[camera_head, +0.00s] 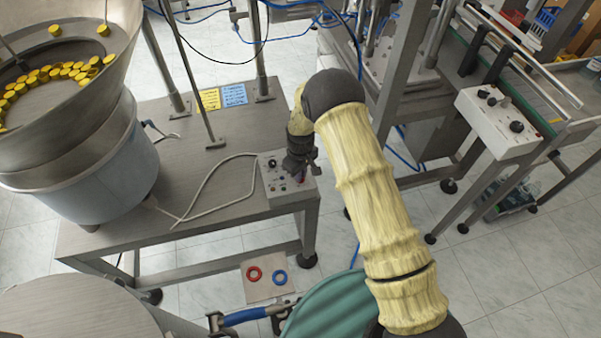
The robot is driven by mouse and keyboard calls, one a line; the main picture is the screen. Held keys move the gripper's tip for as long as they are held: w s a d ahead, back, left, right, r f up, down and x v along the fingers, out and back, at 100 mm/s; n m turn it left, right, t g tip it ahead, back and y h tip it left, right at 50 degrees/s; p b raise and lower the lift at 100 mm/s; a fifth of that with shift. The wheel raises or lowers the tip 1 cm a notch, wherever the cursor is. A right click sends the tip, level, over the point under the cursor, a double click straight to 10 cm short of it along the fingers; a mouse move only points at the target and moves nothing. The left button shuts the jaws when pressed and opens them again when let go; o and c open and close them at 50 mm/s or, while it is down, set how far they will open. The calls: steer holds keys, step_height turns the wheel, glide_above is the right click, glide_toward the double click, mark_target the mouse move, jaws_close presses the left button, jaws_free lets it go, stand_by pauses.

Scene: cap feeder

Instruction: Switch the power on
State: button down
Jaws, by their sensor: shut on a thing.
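A small light control box (272,187) with several small knobs and lights on its face sits at the right end of the grey metal table. A white cable runs from it to the left. My gripper (299,176) points down over the right part of this box, with its fingertips at the panel. It is shut on a small control there, which the fingers mostly hide. I cannot make out the shape or position of that control. A reddish spot shows close beside the fingertips.
A feeder bowl (100,75) with yellow caps stands on a blue-grey drum (110,175) at the left of the table (200,215). Metal posts rise behind. A second control box (497,120) is at the right. A green rounded object (325,305) lies below.

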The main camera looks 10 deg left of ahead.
steer(key=shift+m, duration=0.4)
steer(key=m+b, duration=0.2)
steer(key=m, duration=0.3)
steer(key=shift+b, duration=0.35)
steer(key=m+b, duration=0.1)
steer(key=m, duration=0.5)
steer(key=c, duration=1.5)
jaws_free()
steer(key=shift+r, duration=0.15)
step_height(320, 180, up, 17)
steer(key=shift+r+b, duration=0.1)
steer(key=shift+b, duration=1)
steer(key=shift+s, duration=0.1)
